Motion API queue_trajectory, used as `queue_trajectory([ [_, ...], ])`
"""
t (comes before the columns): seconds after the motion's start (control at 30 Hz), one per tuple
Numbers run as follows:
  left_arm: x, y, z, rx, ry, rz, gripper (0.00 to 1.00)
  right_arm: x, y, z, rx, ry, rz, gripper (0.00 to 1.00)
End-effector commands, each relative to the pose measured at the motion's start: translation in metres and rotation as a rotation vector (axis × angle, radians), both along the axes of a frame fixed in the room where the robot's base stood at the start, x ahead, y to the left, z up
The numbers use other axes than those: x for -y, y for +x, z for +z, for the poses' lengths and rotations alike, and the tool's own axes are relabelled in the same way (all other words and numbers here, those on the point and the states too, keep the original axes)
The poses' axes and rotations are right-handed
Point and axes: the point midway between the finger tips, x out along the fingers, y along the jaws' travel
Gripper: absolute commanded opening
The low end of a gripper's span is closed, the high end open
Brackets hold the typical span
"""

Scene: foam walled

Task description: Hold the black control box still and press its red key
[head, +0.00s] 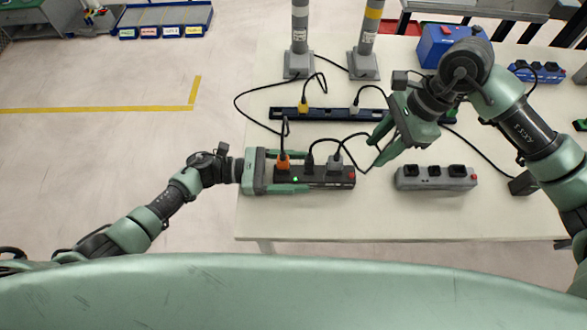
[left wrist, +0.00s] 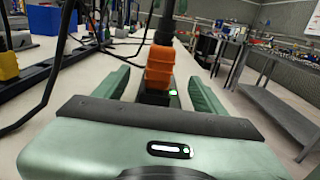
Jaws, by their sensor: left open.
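The black control box (head: 314,182) is a black strip near the table's front edge. It bears an orange plug (head: 283,164), dark and grey plugs, and a lit green light. Its red key (head: 351,176) is at the right end. My left gripper (head: 296,174) is open, its fingers along both long sides of the box's left part. The left wrist view shows the orange plug (left wrist: 159,66) and green light between the spread fingers (left wrist: 160,85); contact cannot be told. My right gripper (head: 379,146) is open and empty, above and right of the red key.
A grey strip (head: 436,181) with black sockets and a red key lies to the right. A dark blue strip (head: 350,115) with plugs lies behind, among black cables. Two grey posts (head: 300,40) and a blue box (head: 440,45) stand at the back. The table front is clear.

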Motion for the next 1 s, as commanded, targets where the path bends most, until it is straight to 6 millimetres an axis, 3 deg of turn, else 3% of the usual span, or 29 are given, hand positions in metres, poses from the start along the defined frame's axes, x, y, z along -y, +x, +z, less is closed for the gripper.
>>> queue_trajectory([
  [0.03, -0.0001, 0.0000, 0.0000, 0.000, 0.000, 0.000, 0.63, 0.0000, 0.0000, 0.0000, 0.000, 0.000, 0.000, 0.36],
  [0.27, -0.0004, -0.0001, -0.0001, 0.000, 0.000, 0.000, 0.00, 0.0000, 0.0000, 0.0000, 0.000, 0.000, 0.000, 0.36],
  [0.4, -0.0005, -0.0001, -0.0001, 0.000, 0.000, 0.000, 0.00, 0.0000, 0.0000, 0.0000, 0.000, 0.000, 0.000, 0.03],
  [0.43, -0.0005, -0.0001, -0.0002, 0.000, 0.000, 0.000, 0.00, 0.0000, 0.0000, 0.0000, 0.000, 0.000, 0.000, 0.00],
  [1.0, -0.0008, -0.0001, -0.0004, -0.001, 0.001, 0.000, 0.00, 0.0000, 0.0000, 0.0000, 0.000, 0.000, 0.000, 0.00],
])
